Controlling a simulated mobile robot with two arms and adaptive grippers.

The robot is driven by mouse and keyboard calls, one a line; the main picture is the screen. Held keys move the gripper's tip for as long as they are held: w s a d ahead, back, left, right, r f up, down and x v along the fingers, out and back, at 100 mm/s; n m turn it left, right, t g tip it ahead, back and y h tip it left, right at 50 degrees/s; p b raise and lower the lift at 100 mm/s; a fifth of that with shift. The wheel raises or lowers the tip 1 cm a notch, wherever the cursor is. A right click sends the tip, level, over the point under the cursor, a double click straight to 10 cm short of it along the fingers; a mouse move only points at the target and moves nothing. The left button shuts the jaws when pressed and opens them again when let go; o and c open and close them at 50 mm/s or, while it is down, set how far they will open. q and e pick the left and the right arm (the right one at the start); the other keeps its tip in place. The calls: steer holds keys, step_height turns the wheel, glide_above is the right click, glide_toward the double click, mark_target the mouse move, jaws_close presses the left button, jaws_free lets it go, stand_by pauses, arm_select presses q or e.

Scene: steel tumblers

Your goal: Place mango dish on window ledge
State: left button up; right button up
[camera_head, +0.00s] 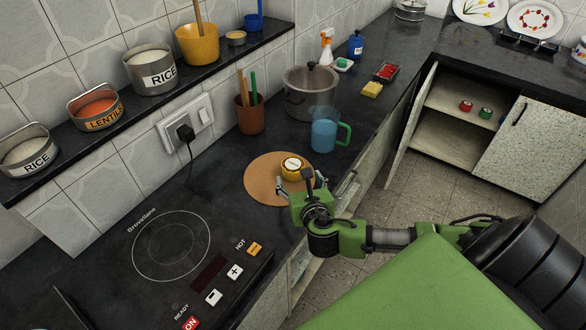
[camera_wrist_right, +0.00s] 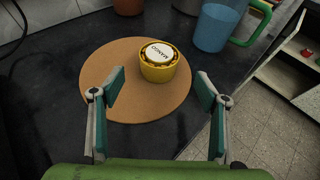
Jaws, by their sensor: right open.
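The mango dish (camera_head: 293,169) is a small yellow dish with a white lid, sitting on a round tan board (camera_head: 262,184) on the dark counter. In the right wrist view the dish (camera_wrist_right: 158,66) shows its label reading MANGO, upright near the board's far right part. My right gripper (camera_head: 298,187) is open and empty at the board's near edge. In its wrist view the open fingers (camera_wrist_right: 160,90) stand either side, short of the dish. The window ledge (camera_head: 220,66) is the dark raised shelf along the tiled wall. My left gripper is not in view.
The ledge holds RICE (camera_head: 153,70) and LENTILS (camera_head: 95,108) tins, a yellow pot (camera_head: 197,45) and a small tan dish (camera_head: 236,38). A blue mug (camera_head: 325,134), utensil pot (camera_head: 250,115) and steel pot (camera_head: 311,90) stand beyond the board. A hob (camera_head: 171,245) lies left.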

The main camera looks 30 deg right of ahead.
mark_target(293, 167)
steer(key=shift+f+x, duration=0.2)
steer(key=shift+x, duration=4.4)
steer(key=shift+a, duration=0.2)
steer(key=c, duration=1.5)
steer(key=shift+r, duration=0.1)
